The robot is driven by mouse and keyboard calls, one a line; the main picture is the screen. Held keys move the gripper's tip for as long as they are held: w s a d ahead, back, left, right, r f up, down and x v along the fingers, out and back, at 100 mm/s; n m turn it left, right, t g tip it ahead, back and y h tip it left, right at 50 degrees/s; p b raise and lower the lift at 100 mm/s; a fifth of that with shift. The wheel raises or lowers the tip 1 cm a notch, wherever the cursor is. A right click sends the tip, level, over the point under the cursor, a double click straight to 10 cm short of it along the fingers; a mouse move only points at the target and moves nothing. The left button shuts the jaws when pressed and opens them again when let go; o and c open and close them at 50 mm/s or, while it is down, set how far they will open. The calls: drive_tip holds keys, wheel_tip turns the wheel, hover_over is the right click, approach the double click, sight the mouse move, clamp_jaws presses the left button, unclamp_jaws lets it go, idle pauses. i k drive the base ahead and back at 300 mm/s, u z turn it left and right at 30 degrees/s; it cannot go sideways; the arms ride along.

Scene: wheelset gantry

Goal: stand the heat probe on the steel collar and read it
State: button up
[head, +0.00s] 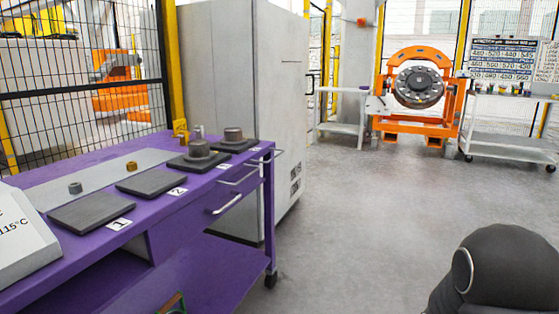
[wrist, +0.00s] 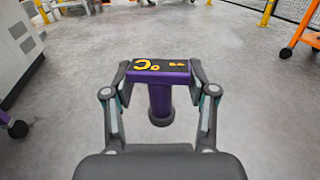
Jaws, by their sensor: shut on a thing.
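My gripper (wrist: 160,84) is shut on the heat probe (wrist: 160,103), a purple T-shaped tool with a black top face and yellow marks. It is held over open grey floor, away from the bench. In the head view, grey collar-like pieces sit on the purple bench: a small one (head: 75,188) on the grey strip at the left, a flanged one (head: 199,149) on a dark plate, and another (head: 233,134) on the farthest plate. I cannot tell which is the steel collar. The gripper and probe are not visible in the head view.
The purple bench (head: 262,168) has numbered dark plates; plates 1 (head: 92,211) and 2 (head: 151,183) are bare. A small brass piece (head: 131,166) sits behind. A white box (head: 22,240) reads 115°C. A grey cabinet (head: 245,95) stands beyond.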

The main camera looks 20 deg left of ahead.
sight(75, 184)
drive_tip(key=z, duration=0.1)
drive_tip(key=i, duration=2)
drive_tip(key=u, duration=3)
